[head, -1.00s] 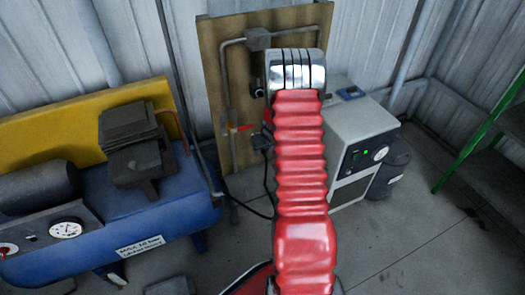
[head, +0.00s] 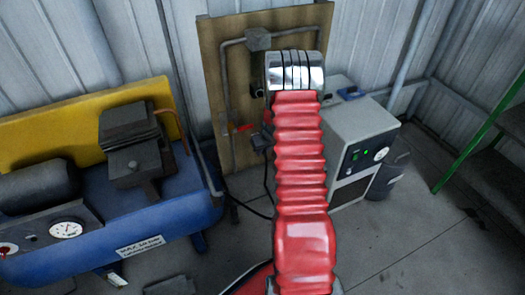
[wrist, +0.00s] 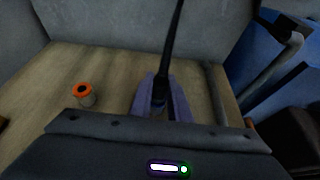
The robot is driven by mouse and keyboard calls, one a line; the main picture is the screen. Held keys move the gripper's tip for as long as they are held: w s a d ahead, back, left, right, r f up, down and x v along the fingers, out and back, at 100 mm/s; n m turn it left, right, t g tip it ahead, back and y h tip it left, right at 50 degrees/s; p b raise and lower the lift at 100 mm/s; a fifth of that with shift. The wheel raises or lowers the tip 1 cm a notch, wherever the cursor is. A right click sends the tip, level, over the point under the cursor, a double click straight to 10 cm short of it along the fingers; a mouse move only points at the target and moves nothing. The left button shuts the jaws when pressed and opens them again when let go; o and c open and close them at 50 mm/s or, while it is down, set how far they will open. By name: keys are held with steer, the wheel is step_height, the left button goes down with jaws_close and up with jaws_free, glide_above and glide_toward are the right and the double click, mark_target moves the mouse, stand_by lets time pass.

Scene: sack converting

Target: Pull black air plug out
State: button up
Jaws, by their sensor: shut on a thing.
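In the wrist view, my gripper (wrist: 160,103) is shut on the black air plug (wrist: 160,97), its two purplish-grey fingers on either side. A black hose (wrist: 174,40) runs from the plug up to the top of the picture. To the left, an orange-ringed socket (wrist: 83,91) with a dark opening stands on the wooden board (wrist: 50,75). I cannot tell whether the held plug sits in a fitting, as the fingers hide its lower end. In the head view, my red-sleeved arm hides the gripper and plug.
The wooden board (head: 209,60) carries grey pipe and a red-handled valve (head: 243,128). A blue compressor (head: 165,215) stands at the left, a pale box unit with a gauge (head: 355,128) at the right. Green-framed shelving (head: 465,150) is at far right. Floor is open at lower right.

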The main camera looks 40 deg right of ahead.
jaws_close()
steer(key=shift+s, duration=0.3)
steer(key=shift+s+a, duration=0.2)
steer(key=shift+s, duration=0.45)
steer(key=shift+s+a, duration=0.25)
steer(key=shift+s, duration=0.45)
steer(key=shift+s+a, duration=0.2)
steer(key=shift+s, duration=0.45)
